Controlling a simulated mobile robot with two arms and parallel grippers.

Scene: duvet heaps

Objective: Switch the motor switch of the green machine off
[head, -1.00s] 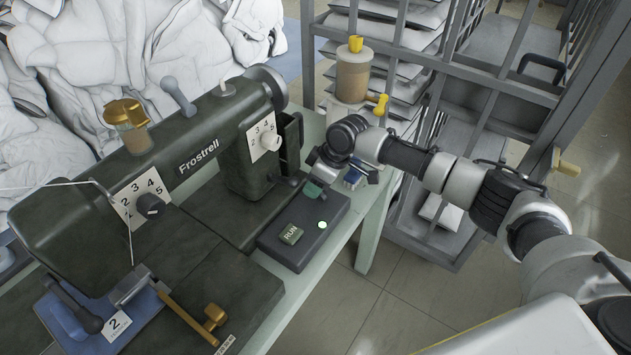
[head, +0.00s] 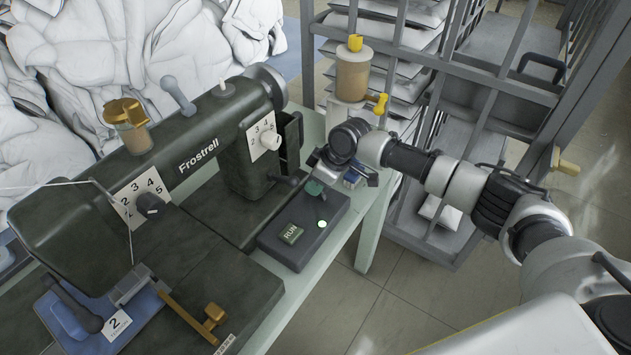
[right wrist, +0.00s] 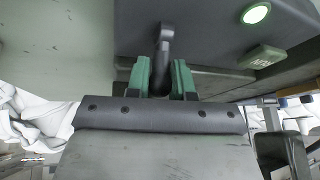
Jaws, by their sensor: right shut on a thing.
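The green machine (head: 190,125), marked Frostrell, stands on a pale green table. Beside its right end lies the dark motor switch box (head: 283,245) with a green RUN plate (head: 291,234) and a lit green lamp (head: 322,224). My right gripper (head: 316,187) is at the far end of this box. In the right wrist view, its green-lined fingers (right wrist: 163,78) are shut on the grey switch lever (right wrist: 165,42), with the box, lamp and RUN plate above. In the head view, my gripper mostly hides the lever. My left gripper is not in view.
A grey barred rack (head: 480,95) stands at the back right. White duvet heaps (head: 120,55) lie behind the machine.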

